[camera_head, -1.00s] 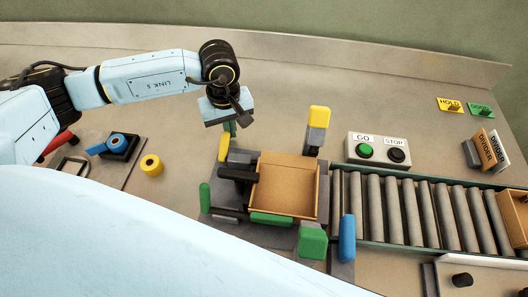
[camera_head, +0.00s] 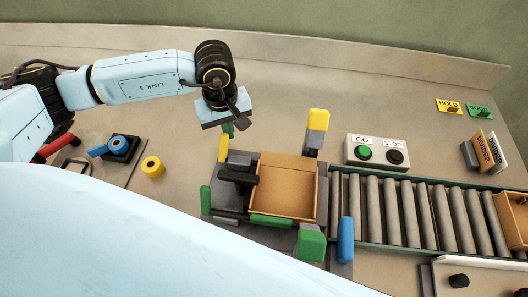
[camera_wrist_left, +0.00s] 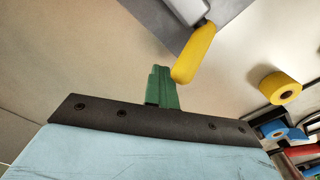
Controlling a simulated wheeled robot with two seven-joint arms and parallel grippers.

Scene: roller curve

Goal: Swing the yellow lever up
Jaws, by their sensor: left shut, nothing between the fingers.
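My left gripper (camera_head: 228,130) has green fingers, which are shut and empty. They hang just behind the lever in the head view. In the left wrist view the fingertips (camera_wrist_left: 161,77) are right beside the lever's rounded end; I cannot tell whether they touch. A second yellow-ended piece (camera_head: 318,119) stands at the box's far right corner. My right gripper is not in view.
The open box (camera_head: 287,188) sits among grey, green and blue parts, with the roller conveyor (camera_head: 400,210) to its right. A GO/STOP panel (camera_head: 378,152) stands behind the rollers. A yellow roll (camera_head: 152,167) and blue roll (camera_head: 118,144) lie left.

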